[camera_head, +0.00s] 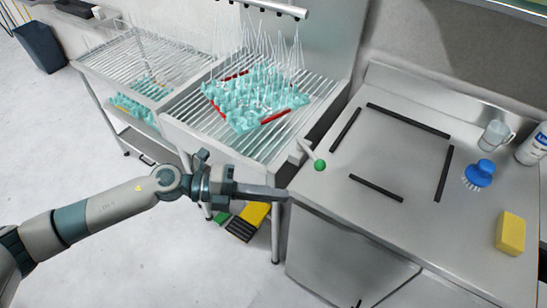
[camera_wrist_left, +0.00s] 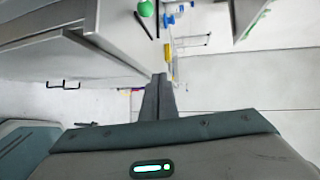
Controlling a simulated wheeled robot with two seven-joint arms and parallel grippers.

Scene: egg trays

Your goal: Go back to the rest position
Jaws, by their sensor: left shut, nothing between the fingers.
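My left gripper (camera_head: 280,194) comes in from the left in the head view, in front of the counter's near left corner. It is shut and empty. The left wrist view shows its two fingers (camera_wrist_left: 159,80) together, pointing away from the wrist, with nothing between them. My right gripper is not in view. A teal egg tray (camera_head: 250,97) with red strips sits on the slatted rack behind my left gripper, well apart from it.
The steel counter (camera_head: 400,165) holds black strips marking a rectangle, a green-knobbed lever (camera_head: 319,164), a blue brush (camera_head: 479,174), a yellow sponge (camera_head: 511,233), a clear jug (camera_head: 494,135) and a white bottle (camera_head: 533,146). A dark bin (camera_head: 40,46) stands far left. Floor at left is clear.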

